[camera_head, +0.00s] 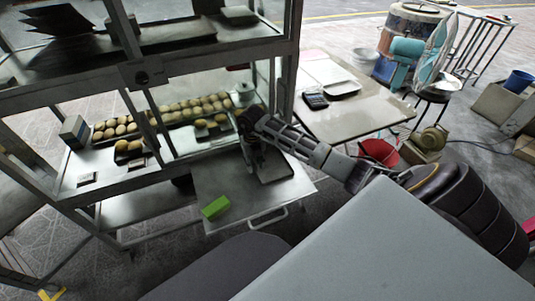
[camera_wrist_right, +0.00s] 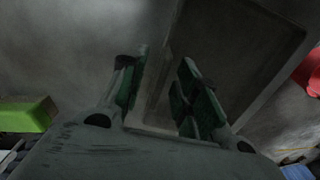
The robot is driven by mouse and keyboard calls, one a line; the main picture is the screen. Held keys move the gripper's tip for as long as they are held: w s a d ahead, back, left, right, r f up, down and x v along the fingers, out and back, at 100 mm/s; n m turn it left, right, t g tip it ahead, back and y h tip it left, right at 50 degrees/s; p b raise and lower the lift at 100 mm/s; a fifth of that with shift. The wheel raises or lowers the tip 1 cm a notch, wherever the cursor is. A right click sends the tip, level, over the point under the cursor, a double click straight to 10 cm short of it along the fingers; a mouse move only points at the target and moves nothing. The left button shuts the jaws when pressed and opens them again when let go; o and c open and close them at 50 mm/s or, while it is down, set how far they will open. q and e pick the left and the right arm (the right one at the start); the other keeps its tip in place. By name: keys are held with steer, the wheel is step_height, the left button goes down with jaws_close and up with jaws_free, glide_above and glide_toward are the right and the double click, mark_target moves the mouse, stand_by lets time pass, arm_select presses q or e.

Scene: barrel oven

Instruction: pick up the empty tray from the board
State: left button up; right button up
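The dark, flat, empty tray (camera_head: 275,168) lies on the grey metal board (camera_head: 225,185) at the front of the rack. My right gripper (camera_head: 256,165) points down at the tray's left side and hides part of it. In the right wrist view, the tray (camera_wrist_right: 238,62) fills the upper right. There my right gripper (camera_wrist_right: 160,88) is open, its green-padded fingers apart, with the tray's near left edge running between them. I cannot tell whether the fingers touch it. My left gripper is not in view.
A green block (camera_head: 215,207) lies at the board's front left; it also shows in the wrist view (camera_wrist_right: 27,114). The metal rack (camera_head: 130,72) stands behind, with bread rolls (camera_head: 195,106) on its shelf. A table (camera_head: 345,112) and red bucket (camera_head: 379,151) stand to the right.

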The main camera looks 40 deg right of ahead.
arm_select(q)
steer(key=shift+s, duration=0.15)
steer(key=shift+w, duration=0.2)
arm_select(e)
steer(key=shift+c, duration=0.5)
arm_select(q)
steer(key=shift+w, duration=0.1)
arm_select(e)
jaws_close()
steer(key=shift+r, duration=0.9)
step_height(320, 180, up, 7)
steer(key=shift+f+p, duration=0.1)
steer(key=shift+p, duration=0.6)
steer(key=shift+r, duration=0.7)
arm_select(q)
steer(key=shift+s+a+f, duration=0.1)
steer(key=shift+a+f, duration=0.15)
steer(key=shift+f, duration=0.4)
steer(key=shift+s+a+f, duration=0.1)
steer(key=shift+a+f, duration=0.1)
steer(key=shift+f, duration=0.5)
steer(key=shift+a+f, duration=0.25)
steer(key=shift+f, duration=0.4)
